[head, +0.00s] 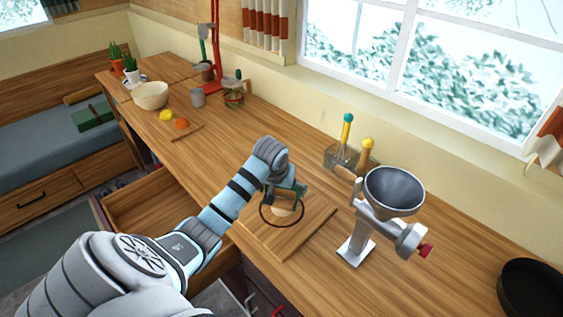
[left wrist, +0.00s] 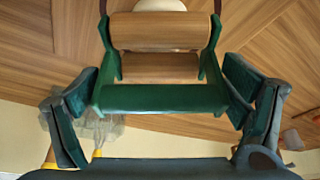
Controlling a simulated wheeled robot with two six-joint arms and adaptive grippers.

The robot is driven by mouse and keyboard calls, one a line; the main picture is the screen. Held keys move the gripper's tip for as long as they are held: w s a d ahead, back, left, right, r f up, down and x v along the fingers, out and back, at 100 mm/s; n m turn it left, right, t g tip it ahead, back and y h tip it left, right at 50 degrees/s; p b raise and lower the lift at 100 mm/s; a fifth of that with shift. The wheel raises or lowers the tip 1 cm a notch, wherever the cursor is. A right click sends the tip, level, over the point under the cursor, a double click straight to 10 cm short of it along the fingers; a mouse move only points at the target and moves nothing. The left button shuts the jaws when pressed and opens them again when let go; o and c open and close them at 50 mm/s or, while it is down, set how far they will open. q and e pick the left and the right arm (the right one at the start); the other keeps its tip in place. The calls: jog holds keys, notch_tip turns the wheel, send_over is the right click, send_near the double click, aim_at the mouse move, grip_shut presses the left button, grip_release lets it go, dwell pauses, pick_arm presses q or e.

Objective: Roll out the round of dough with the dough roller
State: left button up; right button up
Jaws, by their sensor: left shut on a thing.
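The dough roller (head: 298,189) has a green frame. The left wrist view shows its two wooden cylinders (left wrist: 160,32). My left gripper (head: 286,186) is shut on the roller's green frame, with a finger at each side in the left wrist view (left wrist: 163,98). The pale round of dough (head: 284,210) lies on a wooden board (head: 309,238), inside a dark ring (head: 264,221). The roller is over or at the dough's far side; I cannot tell whether they touch. The dough's edge (left wrist: 160,4) shows beyond the roller in the left wrist view, the rest hidden. My right gripper is not in view.
A metal grinder with a funnel (head: 394,190) stands right of the board. A holder with colored-handled tools (head: 350,158) is behind. An open drawer (head: 150,205) juts out below the counter at left. A black pan (head: 530,288) sits at far right. Counter left of the board is clear.

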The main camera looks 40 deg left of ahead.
pick_arm(q)
jog(key=shift+w+f, duration=0.1)
jog(key=shift+w, duration=0.05)
jog(key=shift+f, duration=0.25)
dwell(0.4)
jog(key=shift+s+d, duration=0.3)
jog(key=shift+s, duration=0.3)
jog(key=shift+f, duration=0.1)
jog(key=shift+w+a, duration=0.25)
jog(key=shift+w, duration=0.3)
jog(key=shift+w+a, duration=0.25)
jog(key=shift+w, duration=0.25)
